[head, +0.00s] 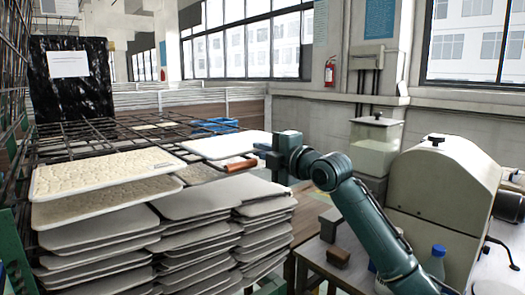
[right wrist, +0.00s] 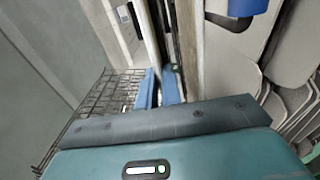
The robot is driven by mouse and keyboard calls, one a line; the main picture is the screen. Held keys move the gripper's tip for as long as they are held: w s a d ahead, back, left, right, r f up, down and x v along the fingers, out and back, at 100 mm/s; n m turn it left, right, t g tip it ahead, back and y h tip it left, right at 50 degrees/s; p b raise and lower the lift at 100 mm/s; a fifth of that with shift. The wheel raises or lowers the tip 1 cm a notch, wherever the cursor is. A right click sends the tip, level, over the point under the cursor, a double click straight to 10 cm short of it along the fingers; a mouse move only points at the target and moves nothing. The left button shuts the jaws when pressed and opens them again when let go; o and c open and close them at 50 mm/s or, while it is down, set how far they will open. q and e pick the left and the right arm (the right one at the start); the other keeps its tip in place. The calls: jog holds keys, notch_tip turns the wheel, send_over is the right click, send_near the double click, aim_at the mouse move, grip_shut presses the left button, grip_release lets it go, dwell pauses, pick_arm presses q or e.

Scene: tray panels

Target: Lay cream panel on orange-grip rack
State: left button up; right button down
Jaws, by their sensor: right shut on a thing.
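The pale cream panel (head: 225,145) is a flat, smooth sheet behind the front stacks in the head view. My right gripper (head: 272,154) is at its right edge and shut on it. In the right wrist view the two blue fingers (right wrist: 158,88) are close together, with a thin panel edge between them. The orange grip (head: 241,165) sticks out just below and in front of the panel. The rack (head: 203,173) it belongs to is partly hidden under the panel. I cannot tell whether panel and rack touch. My left gripper is not in view.
A cream, textured panel (head: 105,172) tops the left stack. Grey trays (head: 215,196) are piled in front of the orange grip. A blue grip (head: 214,126) is behind. Wire mesh (head: 80,137) stands at left, and a beige machine (head: 440,190) at right.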

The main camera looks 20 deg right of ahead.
jog(key=c, duration=1.5)
grip_release()
jog(key=shift+f, duration=0.4)
jog(key=shift+s, duration=0.15)
jog(key=b+v, duration=0.1)
jog(key=v, duration=0.5)
jog(key=shift+s+d, duration=0.15)
jog(key=shift+s, duration=0.2)
dwell(0.4)
